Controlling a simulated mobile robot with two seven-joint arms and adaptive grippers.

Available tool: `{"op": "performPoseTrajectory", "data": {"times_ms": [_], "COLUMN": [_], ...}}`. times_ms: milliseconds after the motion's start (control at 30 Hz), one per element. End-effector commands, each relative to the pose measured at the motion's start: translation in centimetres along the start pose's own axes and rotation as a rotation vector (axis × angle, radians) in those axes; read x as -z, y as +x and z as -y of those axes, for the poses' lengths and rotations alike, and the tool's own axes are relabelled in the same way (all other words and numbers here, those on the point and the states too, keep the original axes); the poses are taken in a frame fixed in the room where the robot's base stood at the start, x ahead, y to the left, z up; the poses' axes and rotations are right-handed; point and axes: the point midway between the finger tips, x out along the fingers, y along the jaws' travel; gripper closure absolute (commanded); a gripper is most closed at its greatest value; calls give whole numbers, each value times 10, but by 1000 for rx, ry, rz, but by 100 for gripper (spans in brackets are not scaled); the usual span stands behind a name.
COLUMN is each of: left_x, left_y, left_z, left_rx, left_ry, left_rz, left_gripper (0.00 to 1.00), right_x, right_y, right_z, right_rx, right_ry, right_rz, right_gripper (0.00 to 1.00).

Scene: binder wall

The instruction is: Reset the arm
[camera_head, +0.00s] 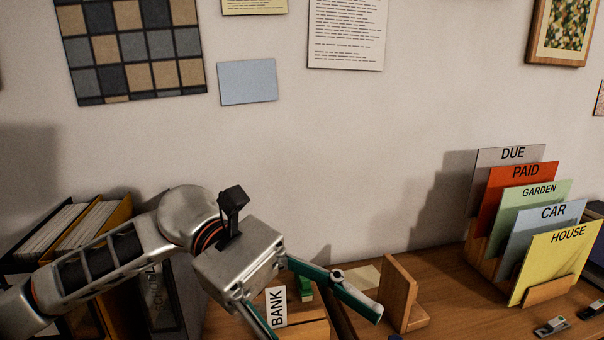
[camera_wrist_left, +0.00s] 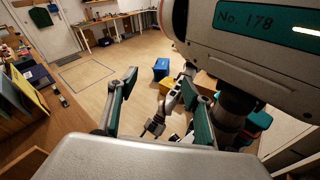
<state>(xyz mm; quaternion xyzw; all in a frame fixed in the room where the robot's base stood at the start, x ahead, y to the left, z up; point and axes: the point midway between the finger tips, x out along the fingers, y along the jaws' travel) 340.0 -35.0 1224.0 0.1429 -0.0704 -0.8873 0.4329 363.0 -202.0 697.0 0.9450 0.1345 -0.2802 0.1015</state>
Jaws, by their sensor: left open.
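My left arm comes in from the left in the head view. Its gripper (camera_head: 315,316) is open above the desk, with teal fingers spread and tilted down to the right. Nothing is held between the fingers. The left wrist view also shows the open gripper (camera_wrist_left: 160,82), with the room floor behind it. The gripper is in front of a binder labelled BANK (camera_head: 278,308) and left of a wooden bookend (camera_head: 401,290); I cannot tell whether it touches either.
A wooden sorter (camera_head: 548,291) at the right holds coloured folders, with the yellow HOUSE folder (camera_head: 556,262) in front. Binders (camera_head: 62,232) stand behind my arm at the left. The wall has pinned sheets. Desk surface (camera_head: 452,290) between bookend and sorter is clear.

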Motion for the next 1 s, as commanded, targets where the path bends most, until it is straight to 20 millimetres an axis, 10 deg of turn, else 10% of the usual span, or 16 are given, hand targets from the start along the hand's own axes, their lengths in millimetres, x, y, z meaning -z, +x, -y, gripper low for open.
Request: {"op": "performPoseTrajectory", "data": {"times_ms": [267, 467, 767, 1000], "left_x": [-6, 27, 158, 303], "left_y": [-8, -50, -126, -157], "left_z": [-48, -79, -78, -7], "left_rx": [-250, -409, -618, -765], "left_ry": [-436, -798, -1366, -1767], "left_rz": [499, 872, 1477, 1991], "left_gripper": [50, 50, 50, 50], "right_x": [0, 1, 4, 4], "right_y": [0, 0, 0, 0], "right_z": [0, 0, 0, 0], "right_rx": [0, 0, -1, -1], "right_ry": [1, 1, 1, 1], "right_rz": [0, -2, -6, -6], "right_gripper": [60, 60, 60, 60]}}
